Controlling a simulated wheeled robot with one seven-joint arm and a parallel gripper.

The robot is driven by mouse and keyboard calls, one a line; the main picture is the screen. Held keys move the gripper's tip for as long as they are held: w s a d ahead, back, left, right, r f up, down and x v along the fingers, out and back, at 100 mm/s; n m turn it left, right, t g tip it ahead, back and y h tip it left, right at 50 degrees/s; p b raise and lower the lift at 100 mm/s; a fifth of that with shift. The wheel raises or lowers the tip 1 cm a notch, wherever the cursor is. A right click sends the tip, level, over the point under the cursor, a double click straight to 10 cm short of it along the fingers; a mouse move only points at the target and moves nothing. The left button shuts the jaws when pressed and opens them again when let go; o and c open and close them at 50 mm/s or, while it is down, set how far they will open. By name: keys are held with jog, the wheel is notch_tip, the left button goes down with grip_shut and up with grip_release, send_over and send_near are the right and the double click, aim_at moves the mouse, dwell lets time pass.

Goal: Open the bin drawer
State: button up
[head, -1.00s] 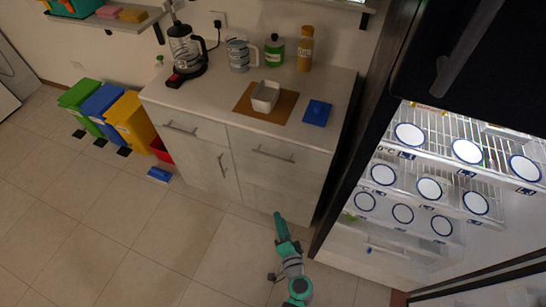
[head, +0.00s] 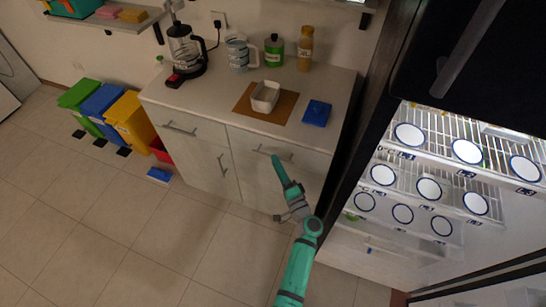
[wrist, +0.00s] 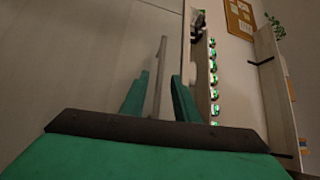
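The drawer front (head: 312,163) is pale and closed, at the upper right of the counter cabinet. Its bar handle (head: 260,150) is grey, and its right part is hidden by my gripper in the head view. My gripper (head: 277,162) is teal and reaches up to this handle from below right. In the wrist view the handle (wrist: 160,68) runs between the two fingers of my gripper (wrist: 160,98), with gaps seen on both sides, so the fingers are open around or just in front of it. Whether a finger touches it I cannot tell.
The open fridge (head: 440,150) with round white plates stands close on the right. The countertop (head: 215,88) holds a white dish (head: 265,96), a blue box (head: 316,112), bottles and a kettle. Coloured bins (head: 130,118) stand at left. The floor in front is clear.

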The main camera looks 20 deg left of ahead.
jog(key=shift+x, duration=1.95)
jog(key=shift+c, duration=0.3)
grip_shut()
jog(key=shift+s, duration=0.15)
